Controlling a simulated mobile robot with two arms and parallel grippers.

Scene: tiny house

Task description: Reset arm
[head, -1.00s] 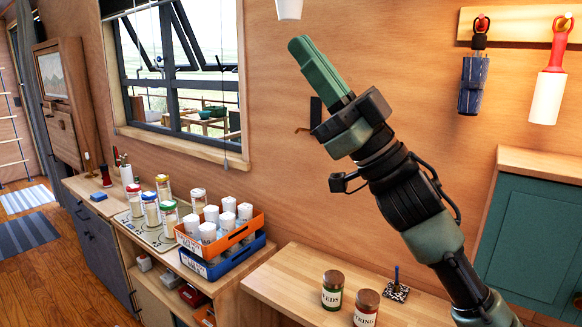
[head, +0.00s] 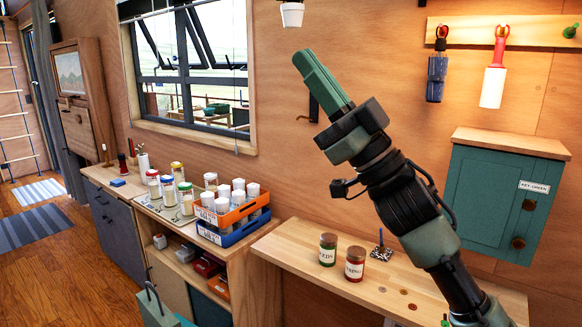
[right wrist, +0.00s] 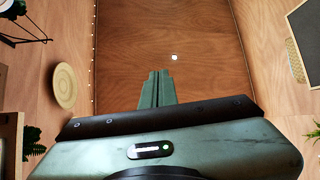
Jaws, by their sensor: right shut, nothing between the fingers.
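My right arm rises from the lower right of the head view, and its green right gripper (head: 322,79) points up and to the left in front of the wooden wall. Its fingers are together with nothing between them. In the right wrist view the right gripper (right wrist: 157,88) is also shut and empty, pointing at a wooden surface with a small bright light (right wrist: 174,57). My left gripper is not in the head view.
A wooden worktop (head: 300,241) below holds two labelled jars, a green-labelled one (head: 328,249) and a red one (head: 355,263). Orange (head: 206,215) and blue (head: 209,236) crates stand left. A teal cabinet (head: 487,205) hangs right. Space around the gripper is clear.

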